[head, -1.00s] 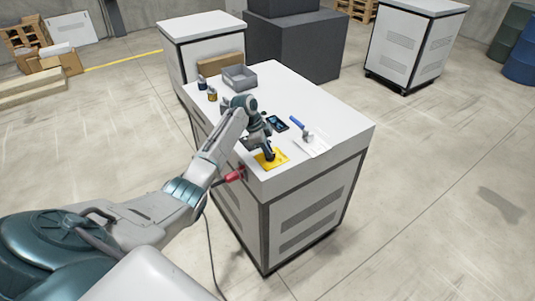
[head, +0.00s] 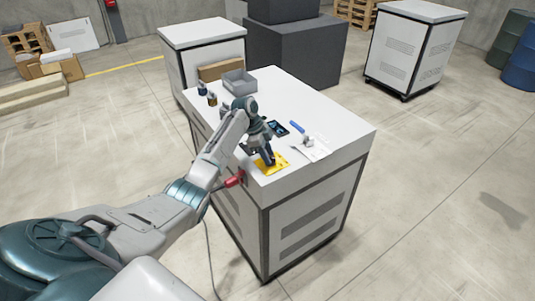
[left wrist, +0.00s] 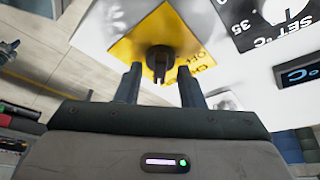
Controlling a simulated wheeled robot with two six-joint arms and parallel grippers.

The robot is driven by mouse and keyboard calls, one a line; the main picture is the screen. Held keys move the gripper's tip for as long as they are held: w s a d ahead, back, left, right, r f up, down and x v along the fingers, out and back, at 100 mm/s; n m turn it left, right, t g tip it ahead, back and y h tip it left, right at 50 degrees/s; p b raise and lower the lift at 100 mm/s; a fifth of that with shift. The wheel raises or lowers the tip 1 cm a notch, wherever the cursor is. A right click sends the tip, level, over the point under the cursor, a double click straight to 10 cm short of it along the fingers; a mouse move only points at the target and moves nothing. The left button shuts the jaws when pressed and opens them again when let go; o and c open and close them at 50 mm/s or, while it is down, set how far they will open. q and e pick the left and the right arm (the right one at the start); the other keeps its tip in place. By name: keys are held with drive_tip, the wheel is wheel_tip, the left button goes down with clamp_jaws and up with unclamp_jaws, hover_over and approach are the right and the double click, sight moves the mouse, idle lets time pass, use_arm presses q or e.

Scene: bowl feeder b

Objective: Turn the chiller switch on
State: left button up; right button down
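In the head view the yellow plate (head: 271,163) lies at the near left corner of the white cabinet top. My left gripper (left wrist: 160,80) is open, with one finger on each side of the knob; I cannot tell whether they touch it. In the head view my left gripper (head: 268,158) points down over the plate and hides most of the knob. My right gripper is not in view.
A dial marked SET °C (left wrist: 275,15) and a dark display (left wrist: 302,75) sit beside the plate. A blue-handled tool (head: 298,127), a grey bin (head: 238,80) and small jars stand on the cabinet top (head: 335,125). A red plug (head: 235,179) sticks out of the side.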

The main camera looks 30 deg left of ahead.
use_arm(q)
drive_tip(key=shift+a+r, duration=0.1)
drive_tip(key=shift+r, duration=0.2)
drive_tip(key=b+v, duration=0.4)
drive_tip(key=v, duration=0.6)
drive_tip(key=shift+s+a+f, duration=0.1)
